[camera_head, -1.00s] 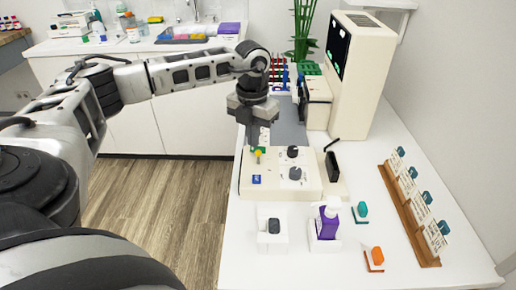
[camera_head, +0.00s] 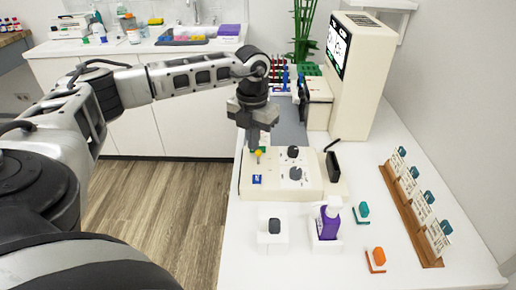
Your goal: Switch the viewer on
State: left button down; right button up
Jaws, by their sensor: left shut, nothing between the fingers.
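The viewer (camera_head: 362,75) is a tall cream cabinet at the back right, with a screen (camera_head: 338,45) on its left face. The screen shows bright white shapes. In front of it on the bench lies a cream control box (camera_head: 276,182) with two black knobs (camera_head: 295,173), a blue patch (camera_head: 257,179), and a small green and yellow control (camera_head: 259,154) at its back left. My left gripper (camera_head: 255,143) is shut and empty, pointing down with its tips right at the green and yellow control. The tips partly hide it, and I cannot tell whether they touch. My right gripper is out of view.
A white block with a dark top (camera_head: 273,236), a purple bottle (camera_head: 329,222), a teal piece (camera_head: 362,211) and an orange piece (camera_head: 376,259) stand in front of the box. A wooden rack of cards (camera_head: 412,215) stands at the right. A dark handle (camera_head: 333,166) rises beside the box.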

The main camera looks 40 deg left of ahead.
pick_arm(q)
jog(key=shift+f, duration=0.1)
jog(key=shift+r+p, duration=0.5)
jog(key=shift+p, duration=0.05)
jog(key=shift+r+p, duration=2.35)
jog(key=shift+r, duration=0.65)
